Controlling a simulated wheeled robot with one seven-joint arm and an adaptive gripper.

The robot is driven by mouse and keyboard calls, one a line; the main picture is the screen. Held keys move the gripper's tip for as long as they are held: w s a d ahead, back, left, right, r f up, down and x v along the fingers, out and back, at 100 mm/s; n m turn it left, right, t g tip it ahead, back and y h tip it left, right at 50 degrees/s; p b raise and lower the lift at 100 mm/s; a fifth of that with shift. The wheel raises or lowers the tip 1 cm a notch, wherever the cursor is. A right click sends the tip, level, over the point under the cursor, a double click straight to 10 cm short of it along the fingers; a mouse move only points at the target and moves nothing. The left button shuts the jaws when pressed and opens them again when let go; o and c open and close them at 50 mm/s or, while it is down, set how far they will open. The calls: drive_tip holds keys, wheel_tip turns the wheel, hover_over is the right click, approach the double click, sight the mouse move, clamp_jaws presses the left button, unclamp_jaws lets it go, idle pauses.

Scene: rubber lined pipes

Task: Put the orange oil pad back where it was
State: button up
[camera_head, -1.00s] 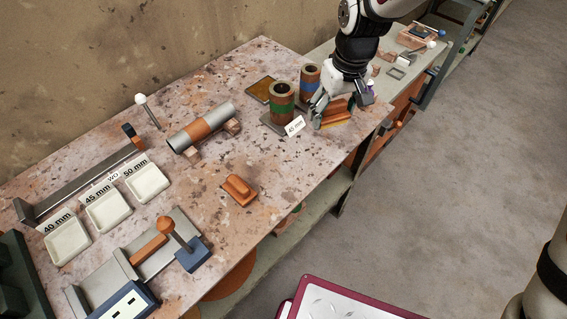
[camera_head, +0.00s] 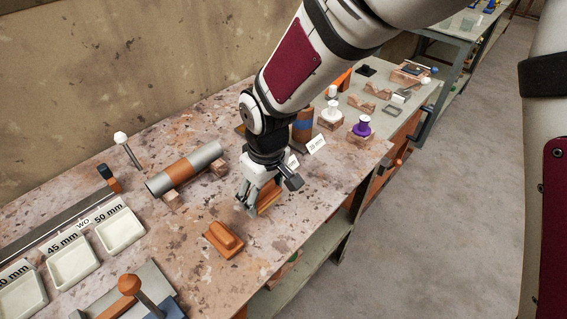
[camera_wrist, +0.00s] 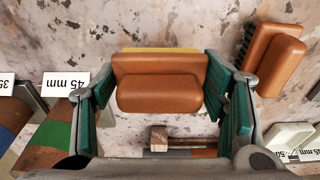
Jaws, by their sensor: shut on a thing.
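An orange-brown pad (camera_head: 269,196) with a stepped grip block and a yellow strip along its edge is held in my gripper (camera_head: 258,203). In the wrist view the held pad (camera_wrist: 158,92) sits between the two green-lined fingers (camera_wrist: 158,105). It is over the worktop, right of a second orange-brown pad (camera_head: 224,240); I cannot tell whether it touches the surface. This second pad also shows at the upper right of the wrist view (camera_wrist: 272,58). A yellowish flat plate (camera_head: 240,128) is mostly hidden behind my arm.
A grey pipe with an orange band (camera_head: 184,170) rests on wooden blocks at the left. A blue-banded pipe piece (camera_head: 303,128) stands behind my gripper. White trays (camera_head: 120,231) line the left side. The worktop's right front (camera_head: 320,205) is clear.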

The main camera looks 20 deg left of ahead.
sight(265, 202)
drive_tip(key=shift+f, duration=1.7)
drive_tip(key=shift+f, duration=0.1)
drive_tip(key=o, duration=1.1)
drive_tip(key=r, duration=0.4)
drive_tip(key=d+r, duration=0.1)
drive_tip(key=r, duration=0.7)
drive_tip(key=shift+s+d+r, duration=0.1)
drive_tip(key=shift+s+d, duration=0.1)
drive_tip(key=shift+s, duration=0.1)
